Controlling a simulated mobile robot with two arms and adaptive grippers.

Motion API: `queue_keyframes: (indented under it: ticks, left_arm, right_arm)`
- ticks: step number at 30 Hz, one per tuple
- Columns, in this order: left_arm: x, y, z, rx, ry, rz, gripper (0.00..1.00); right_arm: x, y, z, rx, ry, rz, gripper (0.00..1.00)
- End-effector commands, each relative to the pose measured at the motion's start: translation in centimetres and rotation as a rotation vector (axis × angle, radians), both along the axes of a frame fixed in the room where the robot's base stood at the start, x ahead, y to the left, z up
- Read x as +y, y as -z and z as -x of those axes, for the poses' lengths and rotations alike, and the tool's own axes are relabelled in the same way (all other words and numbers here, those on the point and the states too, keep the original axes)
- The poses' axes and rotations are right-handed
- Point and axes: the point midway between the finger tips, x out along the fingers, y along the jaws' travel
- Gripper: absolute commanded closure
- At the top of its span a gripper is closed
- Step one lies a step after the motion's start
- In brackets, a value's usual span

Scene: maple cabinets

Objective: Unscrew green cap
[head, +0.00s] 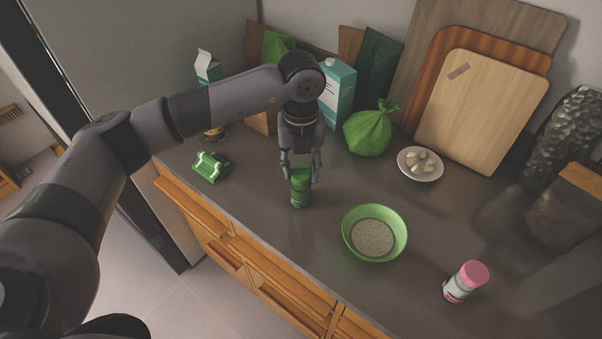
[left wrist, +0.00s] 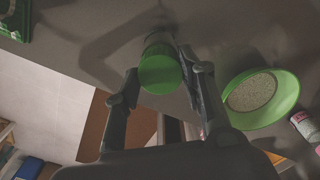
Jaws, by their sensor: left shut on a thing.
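A small jar with a green cap (head: 300,172) stands upright on the dark counter, and its lower body (head: 298,198) shows below the fingers. My left gripper (head: 301,172) points straight down over the jar, with a finger on each side of the cap, shut on it. In the left wrist view the round green cap (left wrist: 161,73) lies between the two fingers of my left gripper (left wrist: 160,72). I cannot see in either view whether the cap has turned on the jar. My right gripper is not in view.
A green bowl (head: 396,249) of pale grains stands right of the jar. A pink-capped jar (head: 461,285) is further right. A green bag (head: 370,132), a teal carton (head: 338,95) and a white plate (head: 420,176) stand behind. A green pack (head: 212,167) lies left.

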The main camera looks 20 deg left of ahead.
Motion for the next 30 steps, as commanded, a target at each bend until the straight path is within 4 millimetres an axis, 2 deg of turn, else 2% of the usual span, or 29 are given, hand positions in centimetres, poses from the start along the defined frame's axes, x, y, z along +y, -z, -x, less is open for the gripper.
queue_keyframes:
  ticks: [9,30]
  left_arm:
    - [-0.01,-0.01,0.01,0.0,0.0,0.0,0.88]
    - [-0.02,0.31,0.07,0.002,0.001,0.0,0.88]
  right_arm:
    - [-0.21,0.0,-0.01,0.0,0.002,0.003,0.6]
    - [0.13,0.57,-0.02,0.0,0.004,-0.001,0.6]
